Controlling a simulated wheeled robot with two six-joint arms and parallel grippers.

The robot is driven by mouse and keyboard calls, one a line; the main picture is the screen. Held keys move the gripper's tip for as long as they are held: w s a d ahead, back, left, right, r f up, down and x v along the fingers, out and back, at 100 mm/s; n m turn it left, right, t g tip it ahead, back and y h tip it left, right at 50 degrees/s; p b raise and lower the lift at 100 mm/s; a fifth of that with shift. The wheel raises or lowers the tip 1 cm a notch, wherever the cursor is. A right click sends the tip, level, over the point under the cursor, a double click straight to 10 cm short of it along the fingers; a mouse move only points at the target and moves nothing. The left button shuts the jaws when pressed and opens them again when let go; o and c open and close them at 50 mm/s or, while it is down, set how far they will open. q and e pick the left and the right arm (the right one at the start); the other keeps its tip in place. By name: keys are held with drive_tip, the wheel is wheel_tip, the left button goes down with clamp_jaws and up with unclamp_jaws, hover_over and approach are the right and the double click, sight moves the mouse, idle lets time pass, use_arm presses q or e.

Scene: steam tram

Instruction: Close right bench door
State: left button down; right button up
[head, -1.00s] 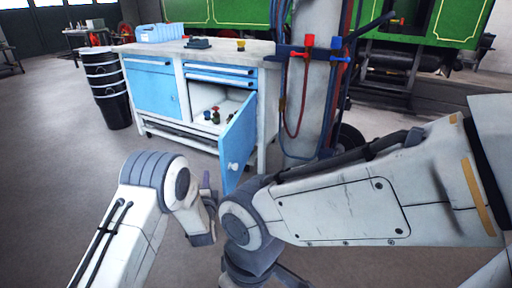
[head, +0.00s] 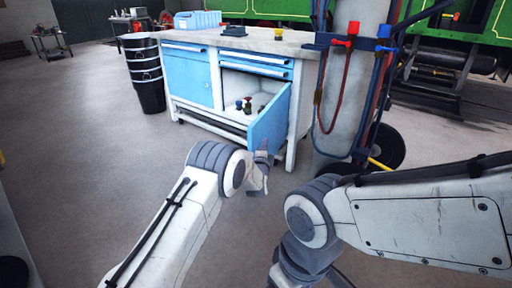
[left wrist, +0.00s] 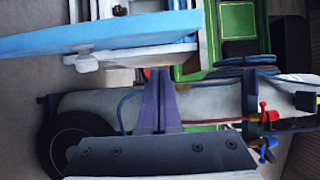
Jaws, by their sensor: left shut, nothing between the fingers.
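The white workbench (head: 305,70) has a blue right door (head: 271,122) that stands partly open, hinged on its right side. Its free edge points out toward me, and the shelf behind it shows. In the left wrist view the door (left wrist: 140,33) is a blue panel at upper left with a pale knob (left wrist: 86,62). My left gripper (head: 262,160) is just in front of the door's lower free edge; contact cannot be told. Its fingers (left wrist: 158,98) are shut and empty, to the right of the knob. My right gripper is mostly cut off at the bottom of the head view.
The left bench door (head: 188,78) is closed. A pillar with hoses (head: 348,95) and a dark wheel stand right of the bench. Stacked black buckets (head: 146,72) stand at left. The floor in front is clear.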

sight(255, 143)
use_arm(q)
drive_tip(key=shift+w+a+b, duration=0.2)
drive_tip(key=shift+w+a, duration=0.05)
drive_tip(key=shift+a, duration=0.6)
drive_tip(key=shift+w+a+b, duration=0.15)
drive_tip(key=shift+w+a, duration=0.1)
drive_tip(key=shift+a, duration=0.55)
drive_tip(key=shift+a, duration=0.1)
